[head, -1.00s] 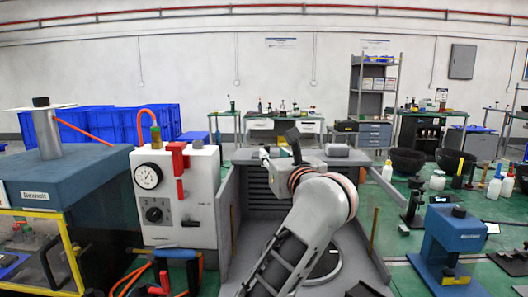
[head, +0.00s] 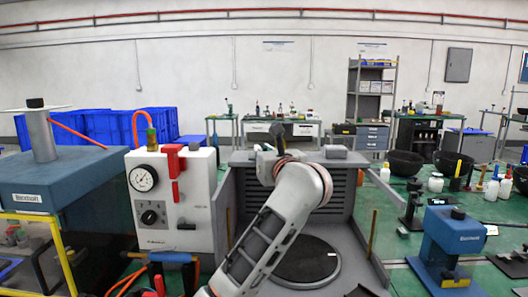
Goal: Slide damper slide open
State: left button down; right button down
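A grey open-fronted hood (head: 345,190) with a slatted back panel stands in the middle of the head view. I cannot clearly make out the damper slide; it may be hidden by my arm at the hood's top. My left arm reaches up from the bottom across the hood's front. My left gripper (head: 266,150) is at the left part of the hood's top edge, mostly hidden behind my wrist. A dark upright piece shows just above it; I cannot tell whether the fingers hold it. My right gripper is out of view.
A small grey block (head: 335,152) sits on the hood's top, to the right. A white gauge box (head: 180,215) with red parts stands close on the left. A dark round plate (head: 306,262) lies on the hood's floor. A blue device (head: 452,240) stands to the right.

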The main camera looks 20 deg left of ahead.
aim_at(252, 156)
pick_arm(q)
jog(key=shift+s+a+r, duration=0.1)
jog(key=shift+s+a, duration=0.1)
jog(key=shift+a, duration=0.4)
jog(key=shift+s+a, duration=0.15)
jog(key=shift+a, duration=0.4)
jog(key=shift+s+a+p, duration=0.1)
jog(key=shift+a+p, duration=0.2)
jog(key=shift+a, duration=0.05)
jog(key=c, duration=2.1)
grip_release()
jog(key=shift+a, duration=0.15)
jog(key=shift+d, duration=0.2)
jog(key=shift+s+d, duration=0.15)
jog(key=shift+s, duration=0.1)
jog(key=v, duration=0.6)
jog(key=shift+s+d, duration=0.2)
jog(key=shift+s, duration=0.15)
